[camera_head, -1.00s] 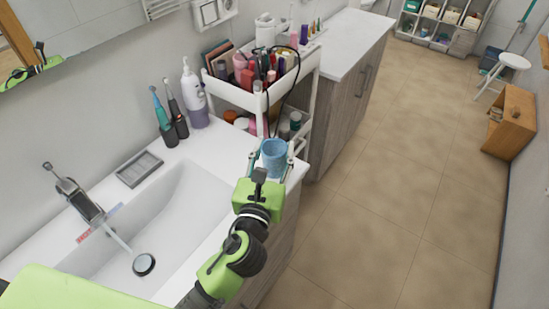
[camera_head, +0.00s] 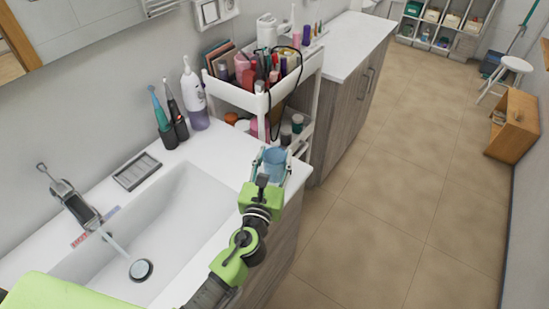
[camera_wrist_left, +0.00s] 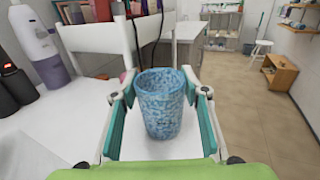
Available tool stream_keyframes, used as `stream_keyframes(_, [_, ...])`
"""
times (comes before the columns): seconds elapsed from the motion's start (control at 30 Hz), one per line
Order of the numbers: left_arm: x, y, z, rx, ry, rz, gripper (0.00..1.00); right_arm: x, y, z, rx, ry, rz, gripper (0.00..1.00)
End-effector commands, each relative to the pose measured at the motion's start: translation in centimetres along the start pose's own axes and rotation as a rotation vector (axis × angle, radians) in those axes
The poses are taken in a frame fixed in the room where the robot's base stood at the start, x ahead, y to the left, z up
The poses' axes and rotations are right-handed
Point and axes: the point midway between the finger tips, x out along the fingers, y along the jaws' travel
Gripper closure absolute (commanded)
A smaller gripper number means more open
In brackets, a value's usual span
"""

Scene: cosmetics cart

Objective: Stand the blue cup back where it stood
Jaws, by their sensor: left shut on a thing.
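The blue speckled cup (camera_head: 275,163) is upright at the far right corner of the white sink counter (camera_head: 222,148). It also shows in the left wrist view (camera_wrist_left: 161,103). My left gripper (camera_head: 273,160) has its fingers on both sides of the cup, and in the left wrist view (camera_wrist_left: 162,115) the teal pads flank it. It is shut on the cup. The cup's base appears at or just above the counter; I cannot tell whether it touches. My right gripper is not in view.
A white cosmetics cart (camera_head: 238,94) stands just behind the cup. A soap dish (camera_head: 137,171) lies beside the sink basin (camera_head: 165,225). The counter's right edge is close to the cup.

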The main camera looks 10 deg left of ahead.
Motion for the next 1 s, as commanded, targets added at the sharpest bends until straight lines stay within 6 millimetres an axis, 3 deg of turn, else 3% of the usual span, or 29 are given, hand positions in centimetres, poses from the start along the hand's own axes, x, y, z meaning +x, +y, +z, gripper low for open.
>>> stream_keyframes(0.1, [0.0,0.0,-0.4,0.001,0.000,0.000,0.80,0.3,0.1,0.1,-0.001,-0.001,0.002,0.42])
stream_keyframes(0.13, [0.0,0.0,-0.4,0.000,0.000,0.000,0.56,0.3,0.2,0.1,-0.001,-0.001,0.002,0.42])
stream_keyframes(0.2, [0.0,0.0,-0.3,0.000,0.000,0.000,0.42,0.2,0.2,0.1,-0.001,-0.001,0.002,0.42])
stream_keyframes(0.63, [-0.3,0.0,0.0,0.001,0.001,0.000,0.42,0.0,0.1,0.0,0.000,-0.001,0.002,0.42])
stream_keyframes(1.0, [-7.7,0.0,-0.4,0.001,0.003,-0.001,0.42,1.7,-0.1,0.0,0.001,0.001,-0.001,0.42])
